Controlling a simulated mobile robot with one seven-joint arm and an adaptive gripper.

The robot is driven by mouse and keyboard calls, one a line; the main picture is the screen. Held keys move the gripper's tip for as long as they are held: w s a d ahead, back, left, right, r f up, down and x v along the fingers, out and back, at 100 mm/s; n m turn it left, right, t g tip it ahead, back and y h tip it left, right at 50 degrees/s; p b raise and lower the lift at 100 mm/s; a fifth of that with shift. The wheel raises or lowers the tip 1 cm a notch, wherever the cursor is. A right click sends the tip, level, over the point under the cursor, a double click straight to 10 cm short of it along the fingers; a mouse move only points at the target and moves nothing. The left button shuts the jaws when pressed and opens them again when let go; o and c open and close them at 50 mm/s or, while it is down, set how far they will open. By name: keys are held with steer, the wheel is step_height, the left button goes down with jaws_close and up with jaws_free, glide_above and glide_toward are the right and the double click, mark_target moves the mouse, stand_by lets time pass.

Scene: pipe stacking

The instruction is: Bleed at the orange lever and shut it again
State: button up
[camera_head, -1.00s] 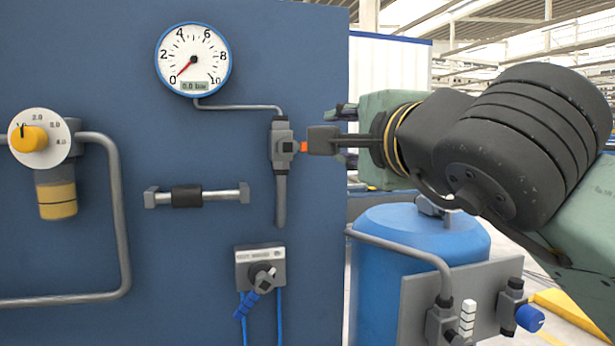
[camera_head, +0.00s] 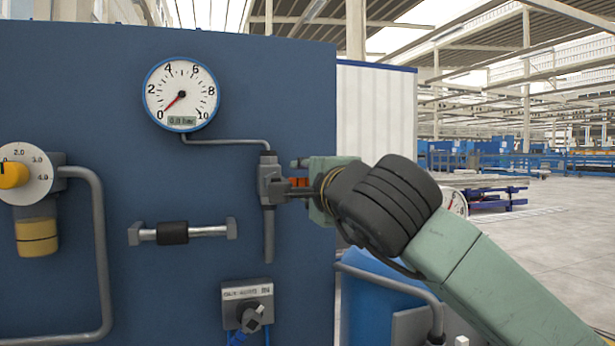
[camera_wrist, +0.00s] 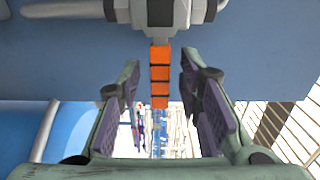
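The orange lever (camera_wrist: 160,77) sticks out from a grey valve body (camera_wrist: 160,12) in the wrist view. In the head view the lever (camera_head: 297,183) shows as a small orange patch beside the valve (camera_head: 270,180) on the blue panel. My gripper (camera_wrist: 158,85) is open, with one finger on each side of the lever and a gap to both. In the head view my gripper (camera_head: 300,183) partly hides the lever. A gauge (camera_head: 182,94) above the valve has its needle near 0, and its display appears to read 0.0 bar.
A regulator with a yellow knob (camera_head: 12,175) is at the left. A blue tank (camera_head: 365,300) stands below my arm.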

steer(key=shift+c, duration=0.6)
jaws_close()
stand_by(0.4)
